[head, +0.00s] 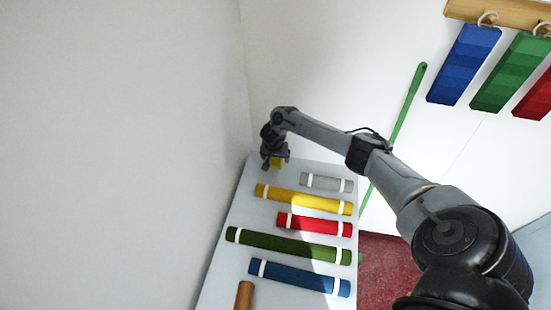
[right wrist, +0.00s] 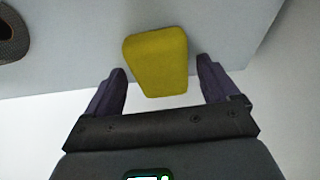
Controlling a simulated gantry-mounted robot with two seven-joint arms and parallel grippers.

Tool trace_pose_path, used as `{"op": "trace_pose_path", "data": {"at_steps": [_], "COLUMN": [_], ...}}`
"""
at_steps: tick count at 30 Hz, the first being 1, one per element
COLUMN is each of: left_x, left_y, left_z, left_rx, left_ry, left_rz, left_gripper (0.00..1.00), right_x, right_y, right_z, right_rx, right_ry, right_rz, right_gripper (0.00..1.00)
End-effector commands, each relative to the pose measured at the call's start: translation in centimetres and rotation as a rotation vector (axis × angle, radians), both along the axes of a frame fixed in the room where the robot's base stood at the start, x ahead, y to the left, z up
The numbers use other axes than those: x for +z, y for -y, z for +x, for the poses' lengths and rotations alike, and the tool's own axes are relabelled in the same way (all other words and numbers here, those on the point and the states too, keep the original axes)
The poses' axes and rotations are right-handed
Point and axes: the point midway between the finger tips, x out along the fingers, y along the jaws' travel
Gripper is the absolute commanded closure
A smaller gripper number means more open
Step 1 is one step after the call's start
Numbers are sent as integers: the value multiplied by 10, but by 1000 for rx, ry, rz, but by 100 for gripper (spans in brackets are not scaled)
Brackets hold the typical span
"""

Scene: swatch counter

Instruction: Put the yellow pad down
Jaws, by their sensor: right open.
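The yellow pad (head: 276,163) is a small yellow block at the far end of the counter (head: 226,272) in the head view, partly hidden by my right gripper (head: 274,166). In the right wrist view the yellow pad (right wrist: 157,62) lies between and just beyond the fingertips of my right gripper (right wrist: 163,75). The fingers are open, with a gap on both sides of the pad. Whether the pad rests fully on the counter is hard to tell. My left gripper is in neither view.
Grey (head: 326,183), yellow (head: 303,199), red (head: 314,224), green (head: 288,245) and blue (head: 299,277) rolls lie across the counter. A brown cylinder (head: 244,295) is at the near end. Blue (head: 464,64), green (head: 511,72) and red (head: 537,98) swatches hang from a wooden rail (head: 497,13). A green pole (head: 407,104) leans behind my arm.

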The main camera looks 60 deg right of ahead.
Motion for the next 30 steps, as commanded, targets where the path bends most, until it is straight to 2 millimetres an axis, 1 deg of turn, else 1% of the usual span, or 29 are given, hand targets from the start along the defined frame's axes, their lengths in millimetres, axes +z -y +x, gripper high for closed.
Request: {"op": "trace_pose_path", "data": {"at_steps": [3,9,15,21,30], "left_x": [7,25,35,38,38], "left_y": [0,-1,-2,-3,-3], "left_z": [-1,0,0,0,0], "left_rx": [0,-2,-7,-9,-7], "left_ry": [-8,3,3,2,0], "left_rz": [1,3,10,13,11], "left_gripper": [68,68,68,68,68], "right_x": [23,58,87,100,102], "right_y": [-6,-20,-28,-33,-34], "right_z": [-1,-3,-6,-8,-9], "right_rx": [3,3,2,1,0], "right_ry": [3,2,1,1,0], "right_rz": [1,1,1,0,0], "right_gripper": [12,12,12,12,12]}}
